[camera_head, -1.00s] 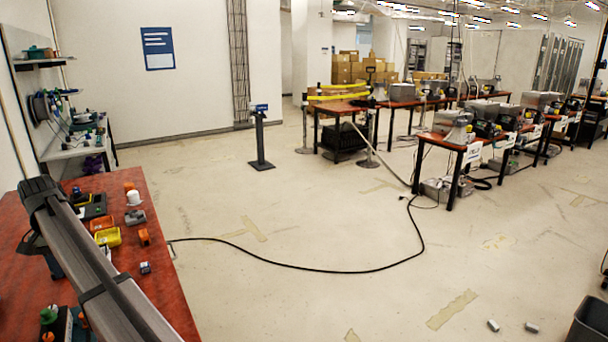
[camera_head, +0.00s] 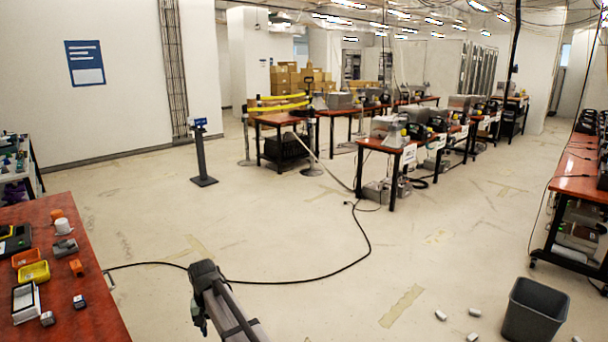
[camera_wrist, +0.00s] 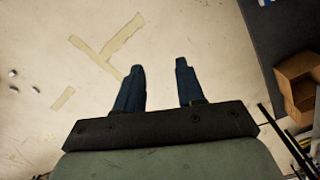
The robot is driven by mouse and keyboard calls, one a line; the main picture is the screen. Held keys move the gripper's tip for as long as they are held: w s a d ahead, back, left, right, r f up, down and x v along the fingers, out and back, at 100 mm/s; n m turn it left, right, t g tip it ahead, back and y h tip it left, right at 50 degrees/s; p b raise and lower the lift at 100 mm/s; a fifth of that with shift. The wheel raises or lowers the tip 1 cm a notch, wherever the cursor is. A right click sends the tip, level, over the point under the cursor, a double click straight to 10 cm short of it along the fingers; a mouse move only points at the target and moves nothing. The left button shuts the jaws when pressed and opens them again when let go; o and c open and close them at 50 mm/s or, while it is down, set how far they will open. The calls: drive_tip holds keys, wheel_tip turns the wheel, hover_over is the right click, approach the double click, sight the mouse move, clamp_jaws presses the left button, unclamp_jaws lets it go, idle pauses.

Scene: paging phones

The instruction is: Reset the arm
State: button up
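My gripper (camera_wrist: 160,80) shows in the wrist view with its two dark blue fingers apart and nothing between them. Bare floor with tan tape marks lies beyond the fingertips. In the head view my arm rises from the bottom edge, right of the red table (camera_head: 92,290). The gripper's fingers cannot be made out in the head view.
The red table at left holds a yellow bin (camera_head: 34,272), an orange bin (camera_head: 25,257) and small parts. A black cable (camera_head: 300,282) crosses the floor. A grey waste bin (camera_head: 535,312) stands at lower right.

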drive_tip(key=s+d+f+m, duration=0.1)
drive_tip(key=d+f, duration=0.4)
drive_tip(key=d, duration=0.8)
drive_tip(key=s+d+f+m, duration=0.1)
drive_tip(key=d+f, duration=0.4)
drive_tip(key=d, duration=0.8)
drive_tip(key=s+d+f+m, duration=0.1)
drive_tip(key=s+d+f, duration=0.3)
drive_tip(key=d, duration=0.6)
drive_tip(key=s+d+f, duration=0.2)
drive_tip(key=s+d, duration=0.5)
drive_tip(key=d, duration=0.2)
drive_tip(key=s+f+g, duration=0.3)
drive_tip(key=s+f, duration=0.7)
drive_tip(key=s, duration=0.5)
drive_tip(key=s+f+g, duration=0.3)
drive_tip(key=s+f, duration=0.7)
drive_tip(key=s, duration=0.5)
drive_tip(key=shift+d+f+g, duration=0.35)
drive_tip(key=shift+d+g, duration=0.05)
